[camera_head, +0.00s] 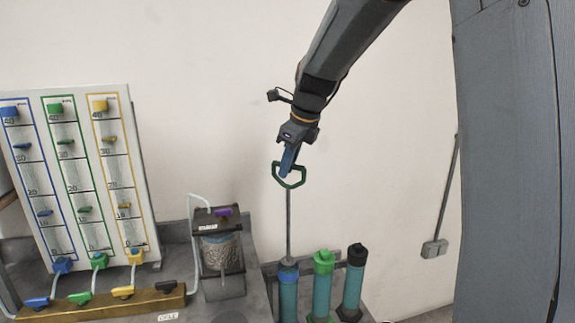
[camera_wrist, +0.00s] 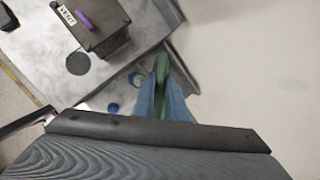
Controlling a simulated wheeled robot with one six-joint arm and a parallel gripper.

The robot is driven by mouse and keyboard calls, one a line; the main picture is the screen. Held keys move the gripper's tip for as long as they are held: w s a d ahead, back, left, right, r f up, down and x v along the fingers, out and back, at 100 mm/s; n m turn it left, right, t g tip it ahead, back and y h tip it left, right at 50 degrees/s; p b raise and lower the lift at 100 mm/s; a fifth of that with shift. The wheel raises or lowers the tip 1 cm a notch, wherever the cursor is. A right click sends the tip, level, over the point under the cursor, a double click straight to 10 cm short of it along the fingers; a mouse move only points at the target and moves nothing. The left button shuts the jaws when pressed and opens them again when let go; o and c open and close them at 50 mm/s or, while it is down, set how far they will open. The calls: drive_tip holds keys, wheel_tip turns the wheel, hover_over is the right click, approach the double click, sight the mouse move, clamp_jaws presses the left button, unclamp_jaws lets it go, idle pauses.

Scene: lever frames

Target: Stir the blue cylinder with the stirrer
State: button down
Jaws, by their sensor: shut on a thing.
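The stirrer is a thin grey rod with a green loop handle (camera_head: 289,176); it stands upright with its lower end at the blue-topped cylinder. The blue cylinder (camera_head: 288,293) has a blue collar and a teal body, at the left of a row of three. My gripper (camera_head: 289,160) is above it, with blue fingers shut on the green handle. The rod's lower end is hidden inside the cylinder.
Green-topped (camera_head: 323,285) and black-topped (camera_head: 353,280) cylinders stand just right of the blue one. A dark-framed jar unit (camera_head: 218,250) with a purple knob is to the left. A gauge panel (camera_head: 75,180) and brass valve bar (camera_head: 105,305) are farther left. White wall is behind.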

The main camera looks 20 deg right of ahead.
drive_tip(key=shift+f, duration=0.1)
idle(0.4)
drive_tip(key=shift+f+b, duration=1.15)
drive_tip(key=shift+f, duration=2.5)
drive_tip(key=b, duration=0.3)
hover_over(289, 232)
drive_tip(key=shift+w+a+f, duration=0.1)
drive_tip(key=shift+w+f, duration=0.05)
drive_tip(key=shift+f, duration=1.1)
drive_tip(key=shift+w+f, duration=0.15)
drive_tip(key=shift+f, duration=1.1)
drive_tip(key=shift+w+a+f, duration=0.1)
drive_tip(key=shift+w+f, duration=0.05)
drive_tip(key=shift+f, duration=1.1)
drive_tip(key=shift+d+f+b, duration=0.1)
drive_tip(key=shift+f+b, duration=1.25)
drive_tip(key=shift+f, duration=2.45)
drive_tip(key=shift+r, duration=0.1)
